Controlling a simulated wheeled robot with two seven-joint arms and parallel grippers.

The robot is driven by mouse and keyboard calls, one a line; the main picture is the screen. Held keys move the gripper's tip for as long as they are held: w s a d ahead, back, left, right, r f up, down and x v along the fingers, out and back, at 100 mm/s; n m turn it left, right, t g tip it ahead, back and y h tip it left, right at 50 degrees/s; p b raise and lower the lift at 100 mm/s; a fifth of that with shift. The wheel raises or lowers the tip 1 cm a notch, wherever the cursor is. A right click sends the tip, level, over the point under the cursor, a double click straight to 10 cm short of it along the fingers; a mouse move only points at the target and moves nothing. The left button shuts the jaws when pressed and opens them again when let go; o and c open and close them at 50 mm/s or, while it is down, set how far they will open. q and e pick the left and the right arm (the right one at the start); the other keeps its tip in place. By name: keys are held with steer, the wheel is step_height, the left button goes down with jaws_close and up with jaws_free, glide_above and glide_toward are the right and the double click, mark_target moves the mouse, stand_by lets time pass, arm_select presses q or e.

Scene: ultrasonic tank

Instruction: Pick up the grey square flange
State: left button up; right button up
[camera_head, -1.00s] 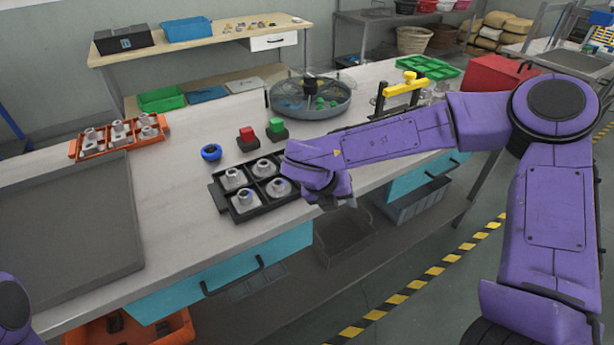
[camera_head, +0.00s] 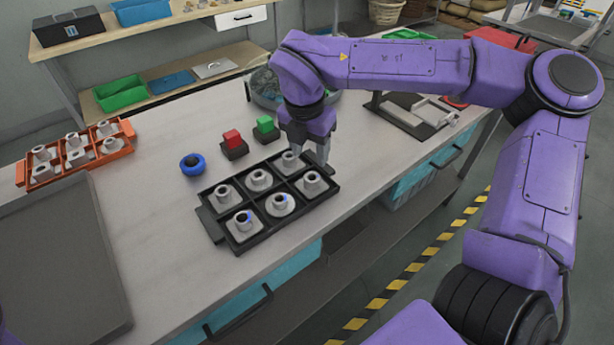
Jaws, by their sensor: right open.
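A black divided tray (camera_head: 206,222) on the workbench holds several grey flanges with raised hubs. Square-based ones include a flange in the near left compartment (camera_head: 242,226), one at the far left (camera_head: 224,195), one in the far middle (camera_head: 259,180) and one at the near right (camera_head: 312,184). The near middle flange (camera_head: 280,205) looks round. The far right flange (camera_head: 289,162) is close to my right gripper (camera_head: 311,158), which points down above the tray's far right corner, open and empty. My left gripper is out of view.
An orange tray (camera_head: 60,183) with more grey flanges stands at the left. A blue ring (camera_head: 192,164), red button block (camera_head: 233,144) and green button block (camera_head: 265,127) stand behind the black tray. A dark flat panel (camera_head: 60,260) lies front left.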

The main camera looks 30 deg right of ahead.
mark_target(312, 176)
step_height(312, 176, down, 8)
steer(key=shift+s+d+r+p, duration=0.15)
steer(key=shift+r+p, duration=0.1)
steer(key=shift+p, duration=0.6)
steer(key=shift+f, duration=0.1)
steer(key=c, duration=0.9)
